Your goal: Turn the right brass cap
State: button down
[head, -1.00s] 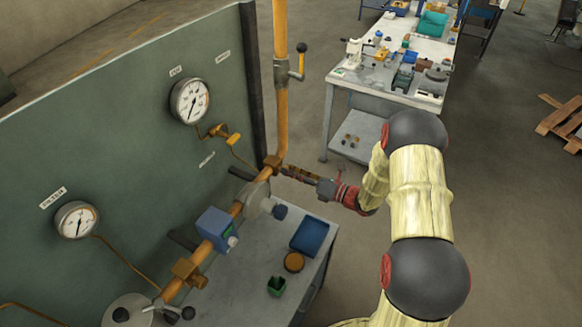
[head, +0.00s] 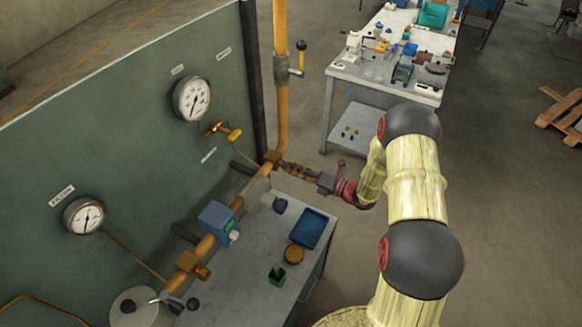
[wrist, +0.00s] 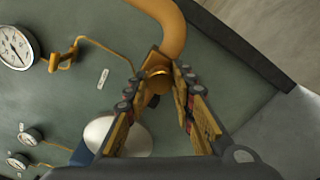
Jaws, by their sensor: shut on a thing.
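The right brass cap (head: 272,158) sits on the orange pipe at the far end of the panel, near the upright pipe. It also shows in the wrist view (wrist: 157,73), between my fingertips. My gripper (head: 279,163) reaches it from the right in the head view. In the wrist view, my gripper (wrist: 163,68) is shut on the cap, with a finger on each side. The fingers hide part of the cap. Another brass fitting (head: 189,263) sits further left on the pipe.
Dial gauges (head: 192,98) hang on the green panel. A blue box (head: 216,221) and a pale round disc (wrist: 117,137) sit along the pipe. Below is a grey bench (head: 245,290) with a blue tray (head: 310,228), a brown round piece (head: 294,254) and a green cup (head: 277,275).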

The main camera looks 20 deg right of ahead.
jog(key=c, duration=1.5)
grip_release()
jog(key=v, duration=1.2)
